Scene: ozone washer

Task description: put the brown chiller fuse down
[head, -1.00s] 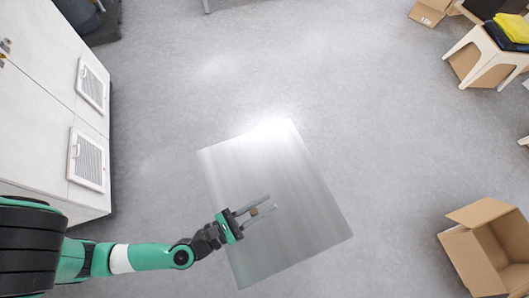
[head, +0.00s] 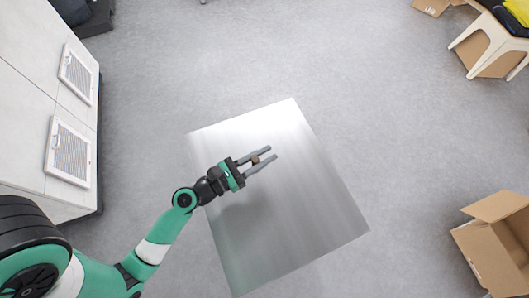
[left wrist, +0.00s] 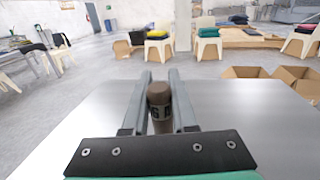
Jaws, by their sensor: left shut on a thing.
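The brown chiller fuse (head: 255,160) is a small brown cylinder held between the two grey fingers of my left gripper (head: 262,159). In the left wrist view the fuse (left wrist: 160,106) stands between the fingers with a dark band around it. My left gripper is shut on it, over the bare metal table top (head: 285,215). The height of the fuse above the table is hard to tell. My right gripper is not in view.
The metal table top is otherwise empty. A white cabinet with vent grilles (head: 68,150) stands at the left. An open cardboard box (head: 497,245) is on the floor at the right. A white stool (head: 490,45) stands at the upper right.

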